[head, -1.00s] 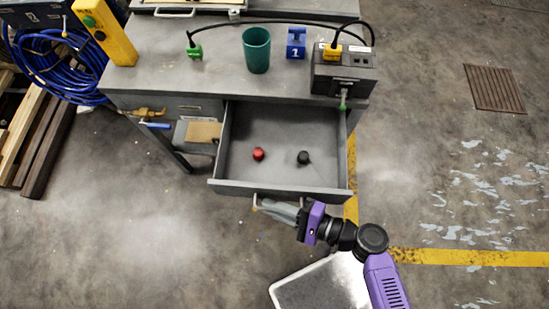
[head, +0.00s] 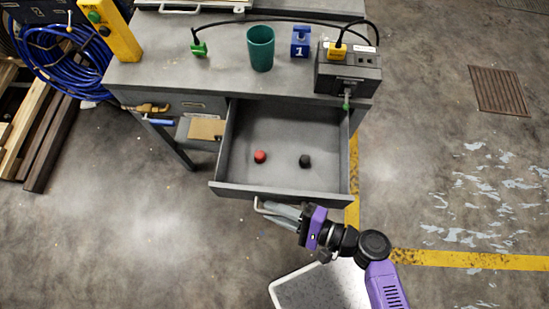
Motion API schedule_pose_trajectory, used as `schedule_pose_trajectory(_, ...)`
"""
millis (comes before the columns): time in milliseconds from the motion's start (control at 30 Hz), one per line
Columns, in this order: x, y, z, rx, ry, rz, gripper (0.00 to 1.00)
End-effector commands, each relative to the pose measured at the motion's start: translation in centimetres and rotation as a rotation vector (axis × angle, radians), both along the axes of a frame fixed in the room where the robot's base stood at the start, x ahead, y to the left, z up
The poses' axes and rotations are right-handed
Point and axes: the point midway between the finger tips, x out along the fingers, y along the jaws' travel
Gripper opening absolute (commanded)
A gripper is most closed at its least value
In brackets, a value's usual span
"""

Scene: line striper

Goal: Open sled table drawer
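The sled table (head: 225,82) is a grey metal bench at the upper middle of the head view. Its drawer (head: 285,190) is pulled out toward me, its inside showing. A red knob-like piece (head: 260,156) and a black one (head: 305,160) lie in it. The pale drawer handle (head: 259,205) sits on the front face, partly hidden. My gripper (head: 272,210) is at the handle, its grey fingers pointing left. Whether the fingers are closed on the handle or apart around it is too small to tell.
On the tabletop stand a green cup (head: 260,50), a blue block marked 1 (head: 300,42), a green plug (head: 199,48) and a socket box (head: 347,72). A yellow control box (head: 110,30) is at the left.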

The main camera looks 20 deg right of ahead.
Motion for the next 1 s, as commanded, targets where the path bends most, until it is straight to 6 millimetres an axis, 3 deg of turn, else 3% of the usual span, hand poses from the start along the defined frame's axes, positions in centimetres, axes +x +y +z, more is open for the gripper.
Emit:
schedule_pose_trajectory(500,-5.1,-4.5,1.4,-0.001,0.001,-0.001,0.2)
schedule_pose_trajectory(1000,-5.6,-5.0,1.6,-0.001,0.001,0.0,0.2)
